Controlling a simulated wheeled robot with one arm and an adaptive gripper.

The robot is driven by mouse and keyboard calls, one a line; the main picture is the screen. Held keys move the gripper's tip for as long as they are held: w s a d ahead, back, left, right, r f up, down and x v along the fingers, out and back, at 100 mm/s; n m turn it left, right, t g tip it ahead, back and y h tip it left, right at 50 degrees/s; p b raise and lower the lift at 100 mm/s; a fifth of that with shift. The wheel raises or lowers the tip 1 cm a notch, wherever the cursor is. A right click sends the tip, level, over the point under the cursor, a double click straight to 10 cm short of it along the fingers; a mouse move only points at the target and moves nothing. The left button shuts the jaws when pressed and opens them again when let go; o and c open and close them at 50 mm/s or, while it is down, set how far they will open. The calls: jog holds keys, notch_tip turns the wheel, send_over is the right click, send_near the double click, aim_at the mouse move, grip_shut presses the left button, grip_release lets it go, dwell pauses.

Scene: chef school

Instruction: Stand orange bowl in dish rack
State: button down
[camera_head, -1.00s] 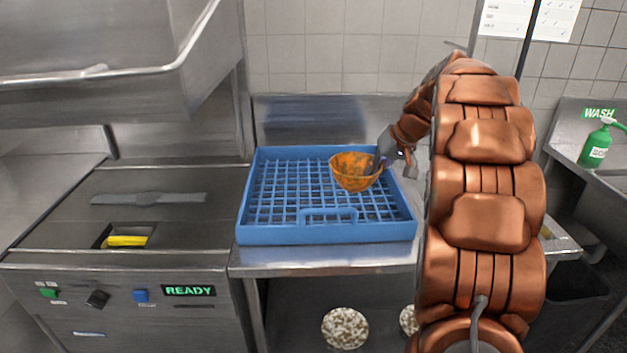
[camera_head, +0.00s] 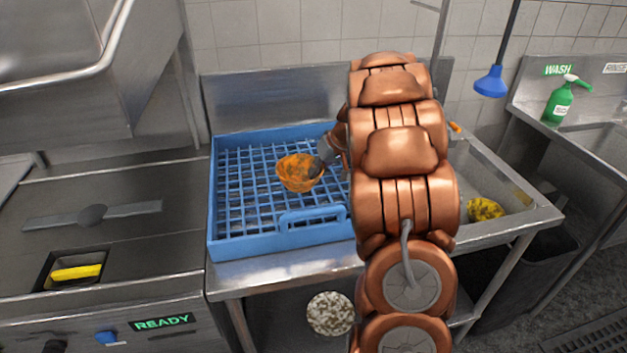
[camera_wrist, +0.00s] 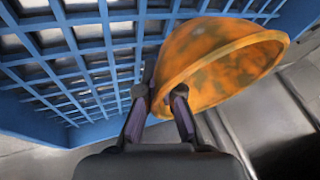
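The orange bowl (camera_head: 296,174) has mottled dark patches and appears over the right part of the blue dish rack (camera_head: 231,247) in the head view. Its opening faces mostly up, slightly tilted. Whether it touches the rack's grid is unclear. My gripper (camera_head: 320,165) comes from the right and is shut on the bowl's rim. In the wrist view, the two fingers of my gripper (camera_wrist: 160,92) pinch the edge of the bowl (camera_wrist: 215,60). The rack (camera_wrist: 95,45) lies behind it. The rack's right side is hidden behind my arm in the head view.
A machine with a READY display (camera_head: 162,322) stands left of the rack. A sink with a yellow sponge-like item (camera_head: 485,209) lies to the right, with a green spray bottle (camera_head: 560,103) beyond. A speckled round item (camera_head: 330,313) is below the counter. The rack's left grid is empty.

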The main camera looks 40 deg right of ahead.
aim_at(317, 194)
notch_tip(317, 194, down, 4)
jog(key=shift+p, duration=0.6)
jog(key=shift+f, duration=0.25)
jog(key=shift+f, duration=0.2)
jog(key=c, duration=1.3)
grip_release()
jog(key=shift+r, duration=0.1)
jog(key=shift+r, duration=0.15)
jog(key=b+v, duration=0.4)
jog(key=v, duration=0.8)
jog(key=shift+s, duration=0.1)
